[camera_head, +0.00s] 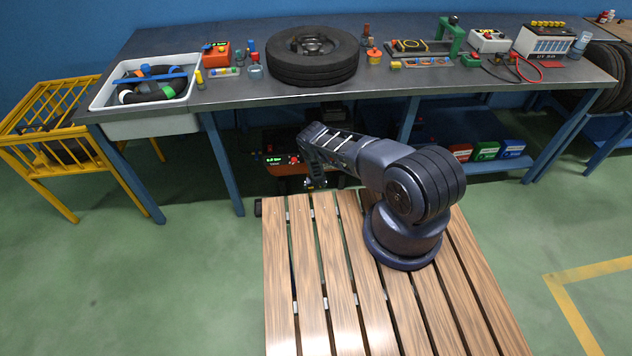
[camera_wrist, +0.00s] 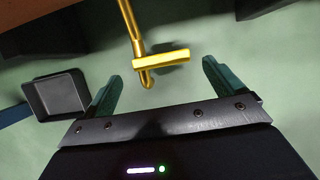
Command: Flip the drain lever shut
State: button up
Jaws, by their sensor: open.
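In the wrist view a yellow lever (camera_wrist: 162,61) shows as a rod with a flat crossbar near its end. It lies ahead of my gripper (camera_wrist: 161,78), between the lines of the two greenish fingers. The fingers are open and apart, with nothing held; I cannot tell how far the lever is from them. The lever cannot be made out in the head view.
A black shallow tray (camera_wrist: 57,96) is close left of my gripper. The workbench (camera_head: 230,95) stands above, with blue legs; it carries a tire (camera_head: 312,72) and a white basin (camera_head: 150,127). Green floor is open to the left; a yellow cage (camera_head: 35,170) stands farther left.

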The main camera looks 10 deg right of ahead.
jog(key=v, duration=0.9)
jog(key=shift+w, duration=0.3)
jog(key=shift+d+r, duration=0.1)
jog(key=shift+r, duration=0.05)
